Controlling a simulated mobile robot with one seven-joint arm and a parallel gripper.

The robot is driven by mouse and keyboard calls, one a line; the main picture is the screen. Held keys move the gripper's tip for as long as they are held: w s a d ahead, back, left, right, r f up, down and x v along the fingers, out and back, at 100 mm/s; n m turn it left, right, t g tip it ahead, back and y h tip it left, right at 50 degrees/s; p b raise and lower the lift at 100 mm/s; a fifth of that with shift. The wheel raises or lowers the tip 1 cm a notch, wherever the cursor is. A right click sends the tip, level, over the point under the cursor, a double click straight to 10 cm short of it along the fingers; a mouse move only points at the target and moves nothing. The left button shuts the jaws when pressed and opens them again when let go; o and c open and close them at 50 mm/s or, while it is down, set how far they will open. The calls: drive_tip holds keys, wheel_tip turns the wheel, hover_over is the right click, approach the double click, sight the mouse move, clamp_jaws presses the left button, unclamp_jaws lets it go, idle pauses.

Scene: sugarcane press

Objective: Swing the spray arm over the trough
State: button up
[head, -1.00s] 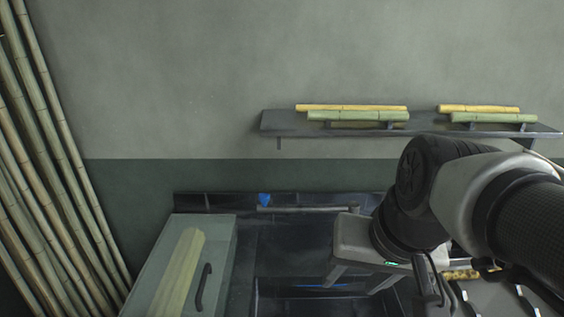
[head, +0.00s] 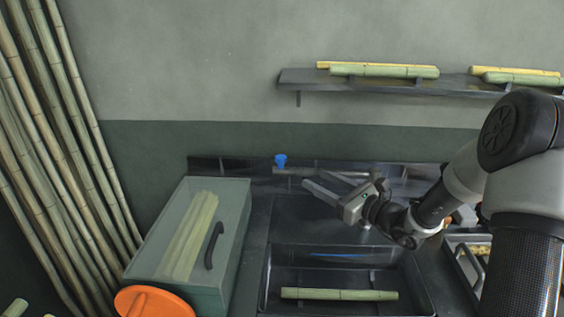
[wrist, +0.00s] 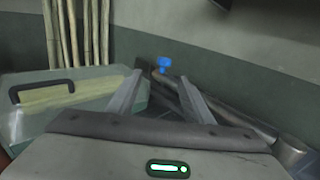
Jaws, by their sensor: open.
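The spray arm (head: 296,170) is a grey pipe lying along the back of the counter, with a blue knob (head: 281,160) at its left end. In the wrist view the pipe (wrist: 232,115) runs from the blue knob (wrist: 165,63) to a grey round post at lower right. My gripper (head: 321,181) is open and empty, its fingers pointing left toward the knob end. In the wrist view the fingertips (wrist: 161,77) frame the knob end; contact cannot be told. The dark trough (head: 340,273) lies in front, with a green cane (head: 340,294) in it.
A greenish clear-lidded box (head: 150,243) with a dark handle and canes inside stands left of the trough. An orange disc (head: 152,301) is in front of it. Tall canes (head: 60,150) lean at far left. A wall shelf (head: 300,80) holds canes.

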sight(285, 160)
drive_tip(key=shift+m+t, duration=0.3)
drive_tip(key=x, duration=1.1)
drive_tip(key=f+x, duration=0.1)
drive_tip(key=x, duration=0.5)
drive_tip(key=shift+w+d, duration=0.2)
drive_tip(key=shift+w, duration=0.3)
clamp_jaws()
